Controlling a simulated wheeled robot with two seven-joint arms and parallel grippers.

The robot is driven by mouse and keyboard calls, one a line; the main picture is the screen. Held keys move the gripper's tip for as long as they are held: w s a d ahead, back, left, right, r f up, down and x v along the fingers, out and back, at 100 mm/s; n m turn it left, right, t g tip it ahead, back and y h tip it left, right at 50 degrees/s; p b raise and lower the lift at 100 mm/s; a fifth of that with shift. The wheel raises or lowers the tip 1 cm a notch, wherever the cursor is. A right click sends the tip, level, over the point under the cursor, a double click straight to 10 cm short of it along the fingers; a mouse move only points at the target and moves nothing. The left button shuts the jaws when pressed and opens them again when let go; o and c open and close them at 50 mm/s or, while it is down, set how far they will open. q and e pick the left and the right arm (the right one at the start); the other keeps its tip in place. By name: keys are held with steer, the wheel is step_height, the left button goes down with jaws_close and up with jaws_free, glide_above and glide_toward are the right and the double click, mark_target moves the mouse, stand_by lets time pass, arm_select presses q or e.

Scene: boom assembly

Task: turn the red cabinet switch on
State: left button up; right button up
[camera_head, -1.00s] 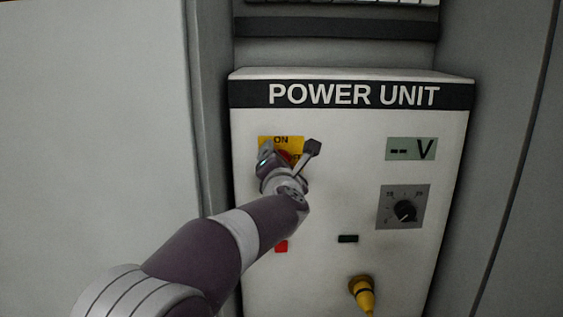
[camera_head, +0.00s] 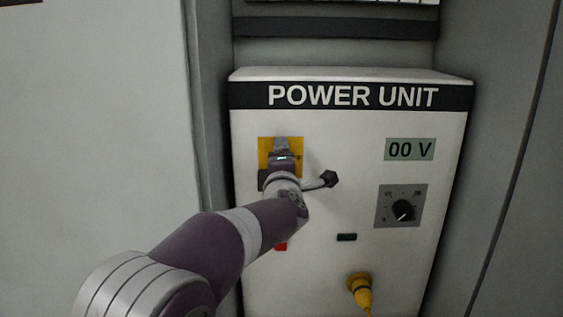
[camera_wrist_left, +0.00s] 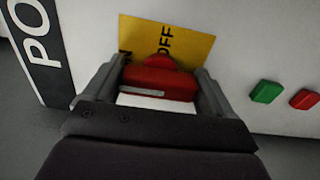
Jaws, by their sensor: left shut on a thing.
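The red cabinet switch (camera_wrist_left: 162,82) sits on a yellow plate (camera_wrist_left: 190,45) in the left wrist view, with "OFF" lettering partly visible. My left gripper (camera_wrist_left: 155,92) is shut on the red switch, one finger on each side of it. In the head view the gripper (camera_head: 282,150) covers the switch, and the yellow plate (camera_head: 265,147) shows around it on the white power unit (camera_head: 335,130). My right gripper is not in view.
The power unit's display (camera_head: 410,149) reads "00 V". Green (camera_wrist_left: 266,92) and red (camera_wrist_left: 305,99) buttons show in the wrist view.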

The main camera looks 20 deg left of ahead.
arm_select(q)
steer(key=shift+f, duration=0.1)
stand_by(0.5)
steer(key=o, duration=0.9)
steer(key=shift+c, duration=0.2)
steer(key=b+v, duration=0.3)
steer(key=v, duration=0.9)
steer(key=shift+s, duration=0.35)
steer(key=shift+d, duration=0.15)
